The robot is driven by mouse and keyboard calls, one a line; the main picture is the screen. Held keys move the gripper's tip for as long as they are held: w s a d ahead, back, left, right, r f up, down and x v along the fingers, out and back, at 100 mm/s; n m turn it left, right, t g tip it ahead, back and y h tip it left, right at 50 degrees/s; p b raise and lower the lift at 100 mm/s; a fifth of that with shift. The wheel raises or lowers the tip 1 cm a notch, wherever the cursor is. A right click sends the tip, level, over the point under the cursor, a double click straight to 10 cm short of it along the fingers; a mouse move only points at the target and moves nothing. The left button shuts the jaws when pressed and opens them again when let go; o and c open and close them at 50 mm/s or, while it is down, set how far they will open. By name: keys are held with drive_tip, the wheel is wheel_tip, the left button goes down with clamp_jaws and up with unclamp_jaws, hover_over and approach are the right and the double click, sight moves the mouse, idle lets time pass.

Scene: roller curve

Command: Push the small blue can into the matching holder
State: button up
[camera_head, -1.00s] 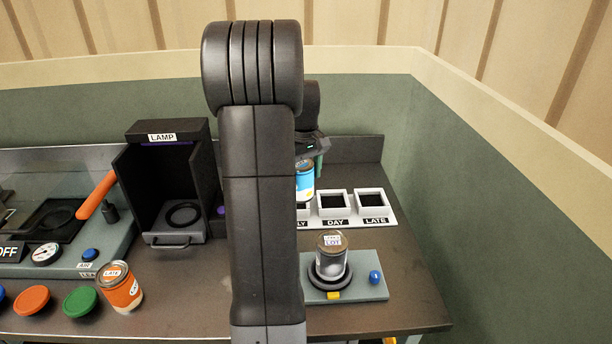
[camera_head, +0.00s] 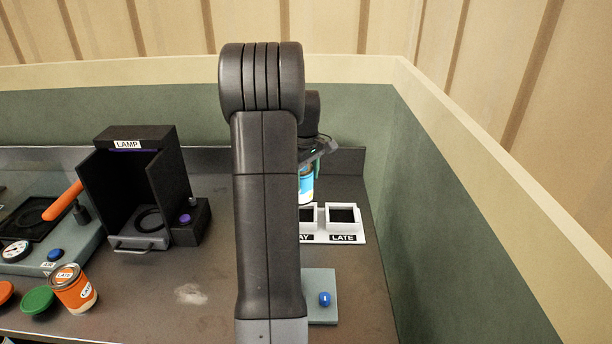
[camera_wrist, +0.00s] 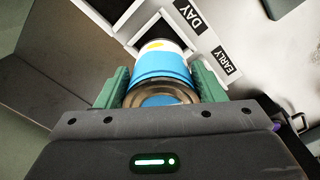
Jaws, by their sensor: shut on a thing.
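The small blue can (camera_head: 306,187) is partly hidden behind my arm in the head view. In the wrist view the blue can (camera_wrist: 160,72) sits between the green fingers of my gripper (camera_wrist: 160,88), which is shut on it. Its far end, with a white and yellow band, is by the square opening beside the DAY label (camera_wrist: 195,20). I cannot tell whether it touches the holder. In the head view the LATE holder (camera_head: 343,227) is empty, and the DAY holder (camera_head: 308,228) is partly hidden. The EARLY label (camera_wrist: 227,62) shows in the wrist view.
A lamp box (camera_head: 127,180) with a purple button (camera_head: 185,218) stands left of my arm. An orange can (camera_head: 73,290) and coloured lids are at the front left. A grey pad with a blue button (camera_head: 324,298) is in front of the holders. A wall closes the right side.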

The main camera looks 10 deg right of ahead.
wheel_tip(320, 180, down, 5)
drive_tip(key=b, duration=0.3)
drive_tip(key=shift+r, duration=0.2)
drive_tip(key=shift+f+b, duration=0.45)
drive_tip(key=shift+f, duration=0.7)
drive_tip(key=shift+f, duration=0.7)
idle(1.7)
drive_tip(key=o, duration=1.4)
drive_tip(key=shift+r, duration=0.1)
drive_tip(key=shift+r+p, duration=3.35)
drive_tip(key=shift+r, duration=1.05)
